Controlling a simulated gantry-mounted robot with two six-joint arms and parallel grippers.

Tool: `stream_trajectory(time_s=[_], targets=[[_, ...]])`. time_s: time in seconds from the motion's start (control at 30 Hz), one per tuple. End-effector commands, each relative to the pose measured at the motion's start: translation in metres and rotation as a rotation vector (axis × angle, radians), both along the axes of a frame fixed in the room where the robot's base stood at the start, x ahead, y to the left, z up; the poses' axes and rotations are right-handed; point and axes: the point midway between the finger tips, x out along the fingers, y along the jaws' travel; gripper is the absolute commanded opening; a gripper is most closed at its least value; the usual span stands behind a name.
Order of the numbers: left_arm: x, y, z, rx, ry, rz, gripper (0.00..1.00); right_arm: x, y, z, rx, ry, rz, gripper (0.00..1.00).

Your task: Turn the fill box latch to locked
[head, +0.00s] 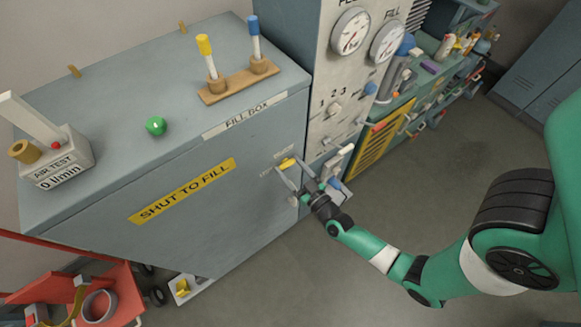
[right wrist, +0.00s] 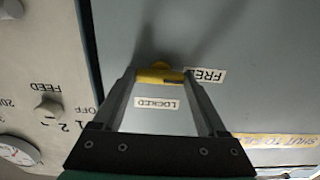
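The fill box (head: 250,150) is a large grey cabinet with a "FILL BOX" label on its top edge. Its small yellow latch (head: 287,163) is on the front face near the right edge. In the right wrist view the latch (right wrist: 160,76) lies crosswise, its right end close to the "FREE" label (right wrist: 207,76). The "LOCKED" label (right wrist: 157,103) shows between my fingers. My right gripper (head: 288,168) is at the latch with its fingers spread on either side of it. I cannot tell whether the fingertips touch it. My left gripper is out of view.
A gauge panel (head: 335,70) with a feed knob stands right of the box. A red cart (head: 110,290) stands lower left.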

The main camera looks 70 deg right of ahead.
Motion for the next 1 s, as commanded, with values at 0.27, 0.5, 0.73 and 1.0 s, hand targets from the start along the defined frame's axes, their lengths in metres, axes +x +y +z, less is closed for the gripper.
stream_trajectory(time_s=[0.27,0.5,0.73,1.0], targets=[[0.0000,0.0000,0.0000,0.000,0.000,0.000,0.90,-0.0001,0.0002,-0.0001,0.000,0.000,0.000,0.19],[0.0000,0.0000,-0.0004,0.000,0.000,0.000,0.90,-0.0001,0.0002,-0.0001,0.018,-0.012,0.000,0.19],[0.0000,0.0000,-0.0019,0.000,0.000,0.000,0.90,-0.0003,-0.0001,-0.0004,0.100,-0.066,0.000,0.19],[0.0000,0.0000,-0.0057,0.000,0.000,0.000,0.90,-0.0005,-0.0004,-0.0007,0.275,-0.183,-0.001,0.19]])
